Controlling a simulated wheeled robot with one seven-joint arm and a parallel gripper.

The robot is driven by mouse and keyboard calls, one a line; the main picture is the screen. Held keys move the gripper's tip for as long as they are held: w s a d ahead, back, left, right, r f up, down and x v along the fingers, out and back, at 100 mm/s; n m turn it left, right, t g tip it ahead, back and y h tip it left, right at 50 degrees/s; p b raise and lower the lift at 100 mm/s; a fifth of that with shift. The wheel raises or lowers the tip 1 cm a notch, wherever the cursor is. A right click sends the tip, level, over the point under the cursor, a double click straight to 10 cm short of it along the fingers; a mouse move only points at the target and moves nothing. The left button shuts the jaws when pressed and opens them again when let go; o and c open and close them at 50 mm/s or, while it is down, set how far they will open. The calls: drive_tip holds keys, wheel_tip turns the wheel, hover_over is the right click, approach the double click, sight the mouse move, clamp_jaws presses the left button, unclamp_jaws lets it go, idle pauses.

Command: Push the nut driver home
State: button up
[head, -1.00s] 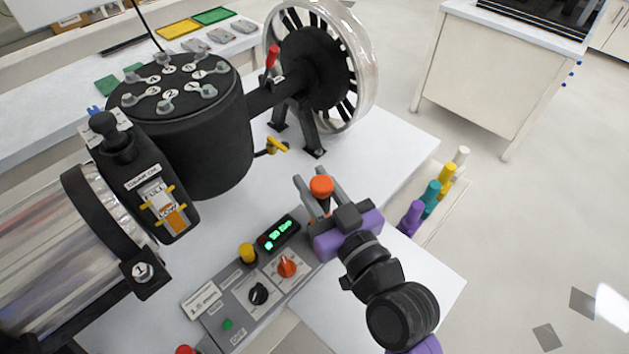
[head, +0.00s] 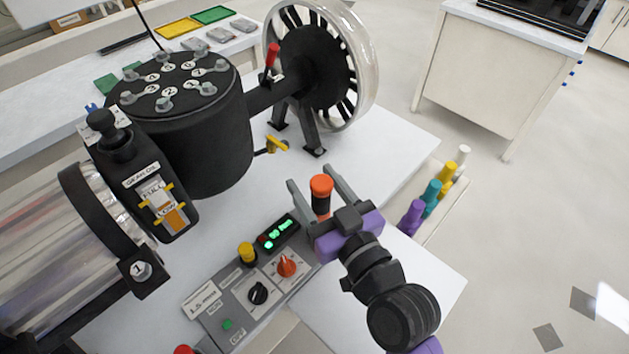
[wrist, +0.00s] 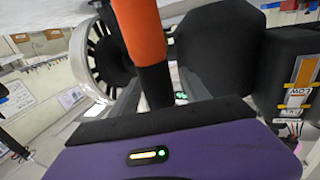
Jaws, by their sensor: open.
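The nut driver (head: 321,187) has an orange handle with a black lower section. It stands roughly upright between the fingers of my gripper (head: 312,177) in the head view, just above and right of the console's green display. The fingers are spread, with a gap on each side of the handle. In the wrist view the nut driver (wrist: 140,32) rises close in front of the purple gripper body, leaning slightly. Its lower end is hidden, so I cannot tell what it rests in.
The control console (head: 238,300) with knobs lies left of my gripper. A rack with purple, teal, yellow and white handles (head: 432,198) stands on the right. The black drum (head: 190,135) and flywheel (head: 320,65) stand behind. White table is clear between.

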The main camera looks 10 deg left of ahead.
sight(326, 201)
drive_tip(key=b+v, duration=0.1)
drive_tip(key=v, duration=0.6)
drive_tip(key=shift+s+d+r, duration=0.1)
drive_tip(key=shift+s+d, duration=0.1)
drive_tip(key=shift+s, duration=0.05)
drive_tip(key=s+d+m+t+h+p, duration=0.25)
drive_tip(key=s+d+m+h, duration=0.4)
drive_tip(key=d, duration=0.55)
drive_tip(key=s+d+f+g+h+p, duration=0.1)
drive_tip(key=s+d, duration=0.2)
drive_tip(key=s, duration=0.7)
drive_tip(key=s+d+f+g+h+p, duration=0.1)
drive_tip(key=s+d, duration=0.3)
drive_tip(key=s, duration=0.6)
drive_tip(key=shift+s+d+g+h+p, duration=0.25)
drive_tip(key=shift+g+h+p, duration=0.15)
drive_tip(key=shift+h, duration=0.35)
